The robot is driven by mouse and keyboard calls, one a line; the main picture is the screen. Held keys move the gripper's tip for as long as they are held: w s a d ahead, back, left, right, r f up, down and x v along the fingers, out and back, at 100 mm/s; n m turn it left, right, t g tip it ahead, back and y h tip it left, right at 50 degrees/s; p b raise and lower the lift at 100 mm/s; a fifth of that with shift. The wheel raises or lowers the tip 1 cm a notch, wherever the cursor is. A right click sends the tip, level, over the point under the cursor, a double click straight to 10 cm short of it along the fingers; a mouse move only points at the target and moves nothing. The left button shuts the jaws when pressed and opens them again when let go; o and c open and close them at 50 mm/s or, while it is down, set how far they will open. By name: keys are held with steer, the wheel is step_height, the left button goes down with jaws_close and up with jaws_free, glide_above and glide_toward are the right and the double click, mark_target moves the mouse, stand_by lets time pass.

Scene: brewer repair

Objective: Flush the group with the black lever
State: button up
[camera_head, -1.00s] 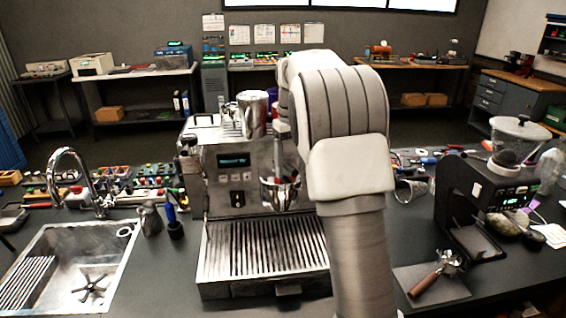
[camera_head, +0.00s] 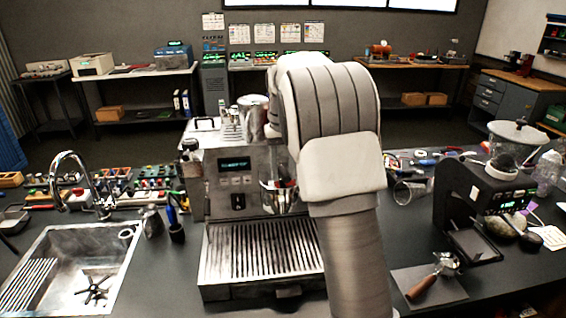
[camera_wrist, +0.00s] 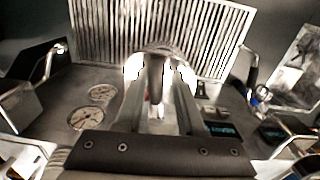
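The steel espresso machine (camera_head: 238,190) stands at the middle of the counter in the head view, with its chrome group (camera_head: 277,198) on the front. My arm covers its right side. In the wrist view my gripper (camera_wrist: 156,80) points down at the machine's front, its two fingers apart. A dark upright bar, seemingly the black lever (camera_wrist: 156,72), shows between the fingers, with a rounded chrome part (camera_wrist: 160,47) at its far end. Gaps show on both sides of the bar, and I cannot make out contact. In the head view the gripper and lever are hidden behind my arm.
The slatted drip tray (camera_head: 262,250) lies under the group. Two round gauges (camera_wrist: 86,118) and a steam wand (camera_wrist: 48,62) show beside the gripper. A sink (camera_head: 70,265) is at left; a grinder (camera_head: 480,195) and portafilter (camera_head: 432,280) are at right.

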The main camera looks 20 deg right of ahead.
steer(key=shift+w+a+r+m+p, duration=0.1)
steer(key=shift+w+a+m+p, duration=0.1)
steer(key=shift+a+m+p, duration=0.55)
steer(key=shift+w+a+r+m+p, duration=0.15)
steer(key=shift+a+m+p, duration=0.35)
steer(key=shift+m, duration=0.45)
steer(key=shift+w+a+f+m+p, duration=0.15)
steer(key=shift+w+a+m+p, duration=0.15)
steer(key=shift+a+m+p, duration=0.45)
steer(key=shift+d+f+m, duration=0.1)
steer(key=shift+d+m, duration=0.05)
steer(key=shift+m, duration=0.3)
stand_by(0.4)
